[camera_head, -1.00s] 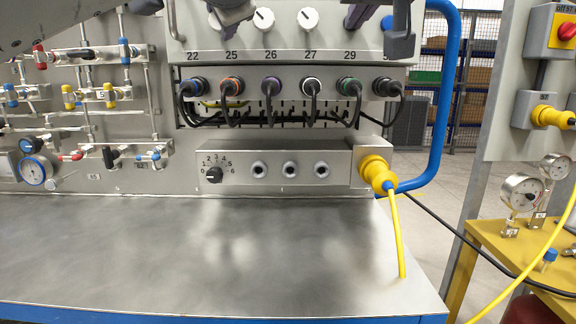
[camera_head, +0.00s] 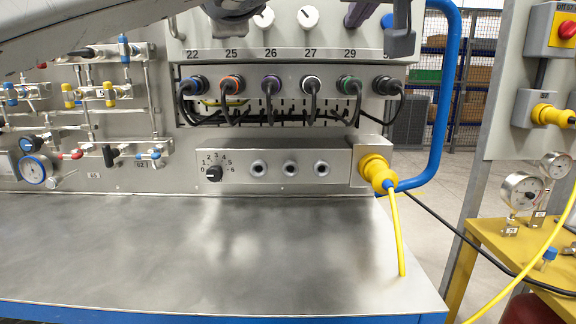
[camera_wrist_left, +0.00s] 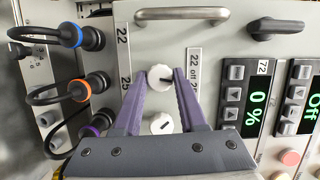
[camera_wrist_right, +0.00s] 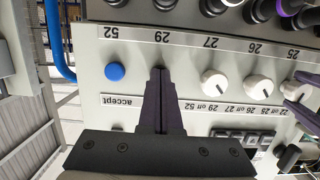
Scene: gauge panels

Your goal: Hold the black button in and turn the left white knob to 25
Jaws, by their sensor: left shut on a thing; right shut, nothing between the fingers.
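The left white knob (camera_wrist_left: 160,77) is on the grey panel, between the purple fingertips of my left gripper (camera_wrist_left: 159,74) in the left wrist view. The gripper is shut on it; which way its pointer faces is hard to read. In the head view my left gripper (camera_head: 230,8) hides that knob at the top edge. My right gripper (camera_wrist_right: 158,72) is shut and empty, its tips against the panel beside the blue button (camera_wrist_right: 115,72). The black button is hidden, perhaps behind those tips; whether it is pressed in cannot be told.
Two more white knobs (camera_head: 266,17) (camera_head: 308,15) sit to the right of the held one. Cabled sockets (camera_head: 271,86) run below the panel. A blue tube frame (camera_head: 445,100) stands at the right. The metal bench top (camera_head: 200,250) is clear.

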